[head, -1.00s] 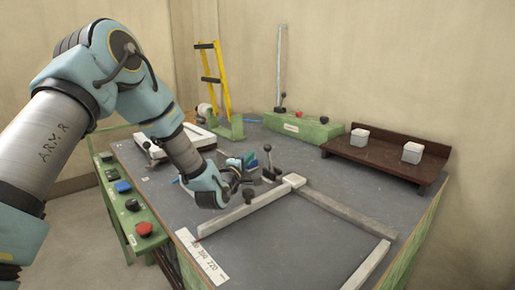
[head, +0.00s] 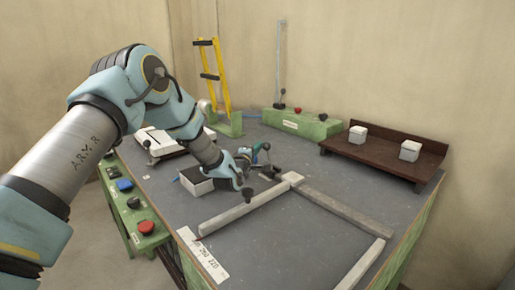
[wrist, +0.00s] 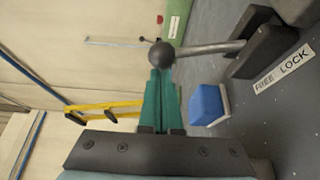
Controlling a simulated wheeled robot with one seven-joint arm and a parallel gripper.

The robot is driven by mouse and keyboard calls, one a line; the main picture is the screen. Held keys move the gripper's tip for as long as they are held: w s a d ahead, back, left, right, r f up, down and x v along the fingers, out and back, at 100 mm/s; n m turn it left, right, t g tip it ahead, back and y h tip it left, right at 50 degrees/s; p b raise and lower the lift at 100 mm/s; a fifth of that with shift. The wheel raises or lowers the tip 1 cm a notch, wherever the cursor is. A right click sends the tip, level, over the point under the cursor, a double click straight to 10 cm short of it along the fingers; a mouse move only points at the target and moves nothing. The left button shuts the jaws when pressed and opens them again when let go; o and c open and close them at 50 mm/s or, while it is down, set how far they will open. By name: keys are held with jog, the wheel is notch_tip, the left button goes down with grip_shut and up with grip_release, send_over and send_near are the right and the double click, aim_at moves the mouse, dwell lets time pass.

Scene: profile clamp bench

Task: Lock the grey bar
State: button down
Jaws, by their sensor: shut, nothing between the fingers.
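Pale grey bars lie in an open frame on the bench. One bar (head: 235,213) runs along the left, a slightly darker one (head: 345,209) along the back right; I cannot tell which one the task means. A clamp (wrist: 268,42) has a metal lever ending in a black ball knob (wrist: 161,55). A label (wrist: 284,69) beside it reads FREE and LOCK. My gripper (wrist: 160,78) is shut and empty, its teal fingertips at the knob; whether they touch it is unclear. In the head view my gripper (head: 258,153) is beside the clamp, partly hiding it.
A white scale strip (head: 203,258) lies at the front. A brown shelf (head: 375,160) with two pale blocks and a green base (head: 300,124) stand behind. The bench inside the frame is clear.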

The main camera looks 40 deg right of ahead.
jog(key=shift+s+a+r+b, duration=0.1)
jog(key=shift+s+r+b, duration=0.1)
jog(key=shift+s+b, duration=0.5)
jog(key=shift+s+r+b, duration=0.2)
jog(key=shift+s+b, duration=0.25)
jog(key=shift+b, duration=0.45)
jog(key=shift+a, duration=0.1)
jog(key=shift+s+a+f, duration=0.1)
jog(key=shift+s+a, duration=0.05)
jog(key=shift+a, duration=0.15)
jog(key=b+v, duration=0.2)
jog(key=v, duration=0.4)
jog(key=shift+a, duration=0.3)
jog(key=shift+s+b, duration=0.1)
jog(key=shift+b, duration=0.35)
